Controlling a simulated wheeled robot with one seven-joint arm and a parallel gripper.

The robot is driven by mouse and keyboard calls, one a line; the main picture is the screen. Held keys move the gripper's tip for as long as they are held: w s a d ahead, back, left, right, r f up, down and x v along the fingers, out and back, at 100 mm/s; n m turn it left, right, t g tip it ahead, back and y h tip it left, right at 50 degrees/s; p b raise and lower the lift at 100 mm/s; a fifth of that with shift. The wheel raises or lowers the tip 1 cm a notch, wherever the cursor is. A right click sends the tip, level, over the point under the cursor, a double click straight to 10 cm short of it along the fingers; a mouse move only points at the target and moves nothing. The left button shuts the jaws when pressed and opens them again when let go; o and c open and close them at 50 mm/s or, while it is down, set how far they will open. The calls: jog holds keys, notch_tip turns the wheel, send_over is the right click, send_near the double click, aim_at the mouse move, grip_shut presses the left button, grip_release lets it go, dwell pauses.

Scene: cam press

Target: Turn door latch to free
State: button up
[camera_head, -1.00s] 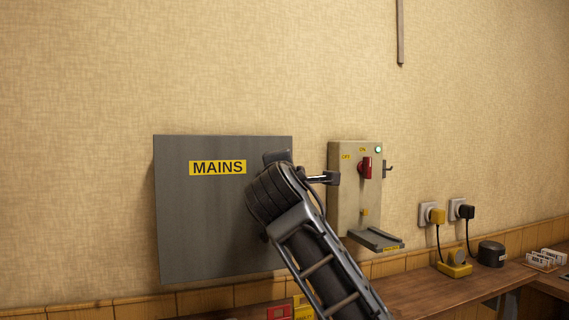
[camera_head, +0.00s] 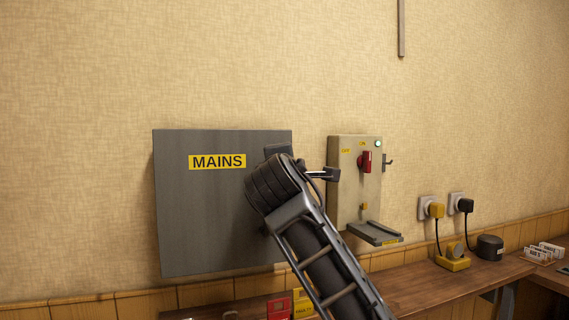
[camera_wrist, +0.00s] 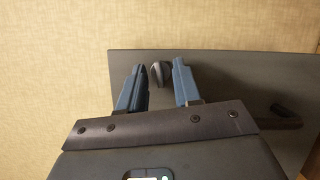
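The grey mains door (camera_head: 200,215) with its yellow MAINS label hangs on the wall left of centre in the head view. It also fills much of the wrist view (camera_wrist: 225,75). A small dark rounded latch knob (camera_wrist: 160,74) shows at the door's edge region in the wrist view. My gripper (camera_wrist: 158,66) is open, with one blue-grey finger on each side of the knob. I cannot tell whether either finger touches it. In the head view my arm covers the door's right side and hides the latch and fingertips.
A beige switch box (camera_head: 345,205) with a red rotary switch (camera_head: 365,161), a lit green lamp and a lower tray is right of my arm. A dark handle (camera_wrist: 286,117) is on the door. Plugs, a yellow block and cards are along the wooden bench (camera_head: 430,283).

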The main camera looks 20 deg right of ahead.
jog(key=shift+s, duration=0.15)
jog(key=b+v, duration=0.1)
jog(key=v, duration=0.6)
jog(key=shift+s, duration=0.25)
jog(key=shift+a, duration=0.15)
jog(key=shift+f, duration=0.1)
